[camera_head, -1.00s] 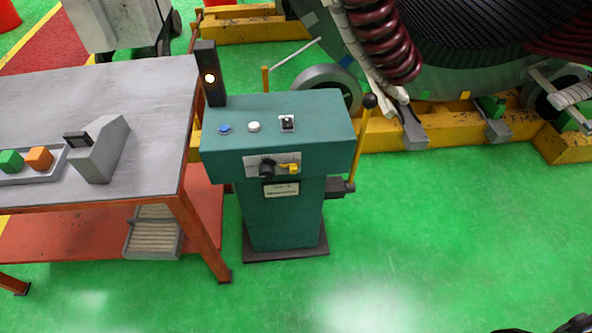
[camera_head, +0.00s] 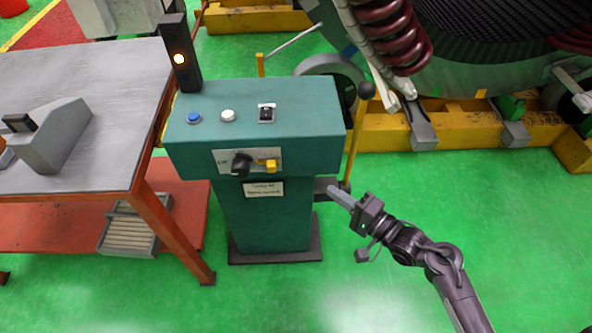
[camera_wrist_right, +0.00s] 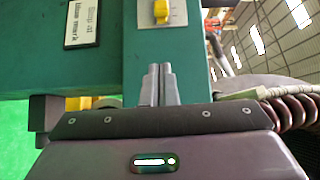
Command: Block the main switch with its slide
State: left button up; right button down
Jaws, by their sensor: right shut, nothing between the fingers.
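The main switch, a black rotary knob (camera_head: 241,164), sits on a pale plate on the front of the green control console (camera_head: 255,100). The yellow slide (camera_head: 267,164) is on the same plate, just right of the knob. In the right wrist view the yellow slide (camera_wrist_right: 162,11) shows at the top edge, beyond the fingertips; the knob is out of that view. My right gripper (camera_head: 337,194) is shut and empty, to the right of and below the plate, apart from it. Its closed fingers also show in the right wrist view (camera_wrist_right: 159,72). My left gripper is not in view.
A yellow lever with a black ball (camera_head: 366,90) stands at the console's right side, close to my right gripper. A lamp post (camera_head: 180,55) rises at the back left. A grey workbench (camera_head: 75,115) stands left. Green floor is clear at the right.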

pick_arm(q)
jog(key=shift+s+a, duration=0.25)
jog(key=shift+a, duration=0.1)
pick_arm(e)
jog(key=shift+a+r, duration=0.15)
jog(key=shift+r, duration=0.2)
send_near(276, 163)
jog(key=w, duration=0.4)
jog(key=shift+w+a+r, duration=0.1)
jog(key=shift+w+a, duration=0.05)
jog(key=shift+a, duration=0.05)
jog(key=shift+a+p, duration=0.3)
jog(key=shift+a, duration=0.9)
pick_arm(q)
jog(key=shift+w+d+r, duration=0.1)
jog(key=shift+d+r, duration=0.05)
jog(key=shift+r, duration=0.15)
pick_arm(e)
jog(key=shift+s+a, duration=0.2)
jog(key=shift+a, duration=0.45)
